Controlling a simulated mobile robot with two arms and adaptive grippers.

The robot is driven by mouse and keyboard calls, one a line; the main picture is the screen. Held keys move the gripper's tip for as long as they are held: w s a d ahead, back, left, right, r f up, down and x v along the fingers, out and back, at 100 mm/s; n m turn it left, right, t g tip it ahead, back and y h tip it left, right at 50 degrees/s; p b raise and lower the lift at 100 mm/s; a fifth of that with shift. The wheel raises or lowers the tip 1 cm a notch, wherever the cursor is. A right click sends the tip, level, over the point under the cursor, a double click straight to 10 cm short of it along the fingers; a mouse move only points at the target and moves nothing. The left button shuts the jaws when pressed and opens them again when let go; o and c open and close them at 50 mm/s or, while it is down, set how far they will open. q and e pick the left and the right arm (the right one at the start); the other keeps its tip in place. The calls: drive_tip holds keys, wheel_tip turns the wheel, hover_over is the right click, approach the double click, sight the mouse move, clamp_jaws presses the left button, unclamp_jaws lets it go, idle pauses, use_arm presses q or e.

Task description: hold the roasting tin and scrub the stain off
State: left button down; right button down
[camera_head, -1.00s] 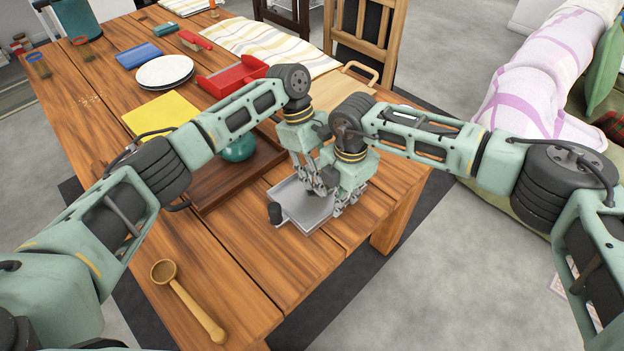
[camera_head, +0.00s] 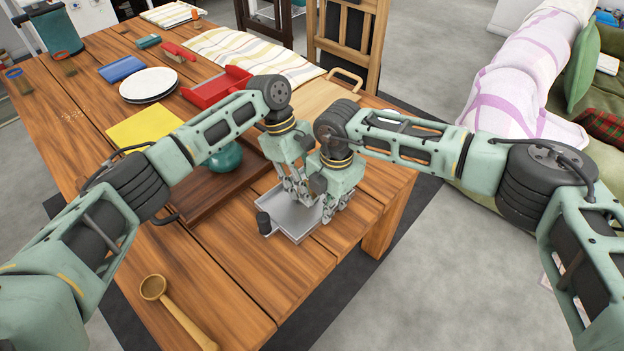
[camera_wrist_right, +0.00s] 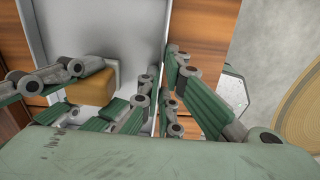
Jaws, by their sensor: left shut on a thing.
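The grey roasting tin (camera_head: 290,222) lies on the wooden table near its right front edge, with a dark cylindrical piece (camera_head: 264,223) at its left side. My left gripper (camera_head: 301,200) reaches down into the tin. In the right wrist view a yellow-brown block (camera_wrist_right: 92,80) sits inside the tin (camera_wrist_right: 125,25), with left gripper fingers shut around it. My right gripper (camera_head: 332,212) is at the tin's right side. In the right wrist view its fingers (camera_wrist_right: 158,90) lie close on both sides of the tin wall. A stain is not visible; the grippers hide part of the tin floor.
A brown wooden tray (camera_head: 215,192) with a teal round pot (camera_head: 226,158) stands just left of the tin. A wooden ladle (camera_head: 175,308) lies at the front. A yellow cloth (camera_head: 143,124), white plates (camera_head: 150,83) and a red dustpan (camera_head: 216,88) lie farther back.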

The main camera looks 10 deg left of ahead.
use_arm(q)
drive_tip(key=s+a, duration=0.2)
drive_tip(key=shift+s, duration=0.3)
wheel_tip(320, 180, up, 8)
idle(0.5)
use_arm(e)
drive_tip(key=c, duration=1.9)
unclamp_jaws()
drive_tip(key=shift+o, duration=0.2)
wheel_tip(320, 180, up, 12)
